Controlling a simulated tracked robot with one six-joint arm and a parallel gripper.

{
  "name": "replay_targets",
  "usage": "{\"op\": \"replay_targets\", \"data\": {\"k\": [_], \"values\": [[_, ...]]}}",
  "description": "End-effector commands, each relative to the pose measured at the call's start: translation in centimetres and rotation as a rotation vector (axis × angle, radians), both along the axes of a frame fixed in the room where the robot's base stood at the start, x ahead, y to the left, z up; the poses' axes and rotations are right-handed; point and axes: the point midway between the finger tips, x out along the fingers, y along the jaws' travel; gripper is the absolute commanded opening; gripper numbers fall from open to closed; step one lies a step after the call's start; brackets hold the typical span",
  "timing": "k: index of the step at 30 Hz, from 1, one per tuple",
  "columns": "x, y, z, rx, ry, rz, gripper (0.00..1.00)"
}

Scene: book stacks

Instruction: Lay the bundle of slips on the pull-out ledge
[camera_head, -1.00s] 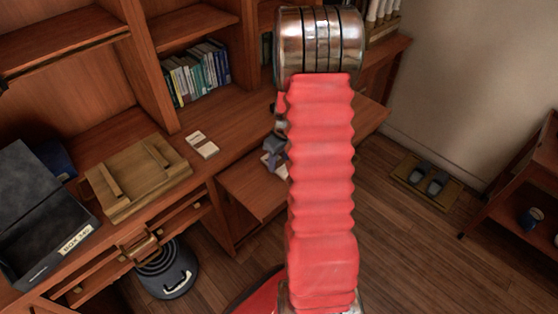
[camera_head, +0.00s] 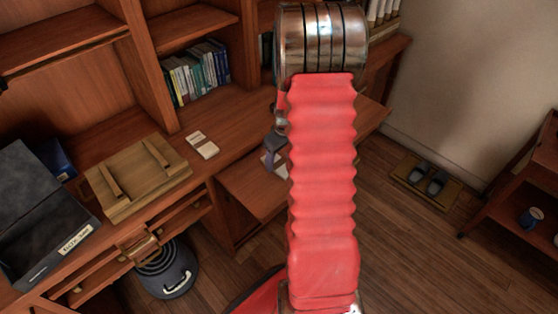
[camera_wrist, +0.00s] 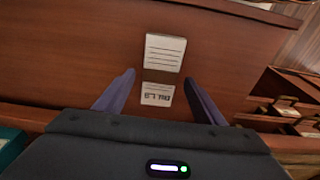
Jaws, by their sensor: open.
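The bundle of slips (camera_wrist: 164,52) looks like pale lined paper with a brown band across it and a printed lower end. It lies flat on a reddish-brown wooden surface in the wrist view. In the head view a pale patch of it (camera_head: 279,167) shows on the pull-out ledge (camera_head: 243,187), partly hidden by my gripper and arm. My gripper (camera_head: 271,163) is above the ledge. In the wrist view its two fingers (camera_wrist: 157,83) are spread apart, one on each side of the bundle's printed end, with gaps on both sides.
A similar pale two-part item (camera_head: 202,146) lies on the desk, left of the ledge. A wooden tray-like board (camera_head: 138,178) and an open dark box (camera_head: 35,220) stand further left. Books (camera_head: 197,70) fill a shelf behind. Slippers (camera_head: 428,181) sit on a mat at right.

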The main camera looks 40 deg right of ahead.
Motion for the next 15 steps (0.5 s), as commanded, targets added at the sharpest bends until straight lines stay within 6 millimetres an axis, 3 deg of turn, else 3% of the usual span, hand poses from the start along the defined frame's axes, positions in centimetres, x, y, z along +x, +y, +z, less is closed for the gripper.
{"op": "replay_targets", "data": {"k": [15], "values": [[-1.1, -0.1, 7.7, -0.002, -0.002, -0.001, 0.63]]}}
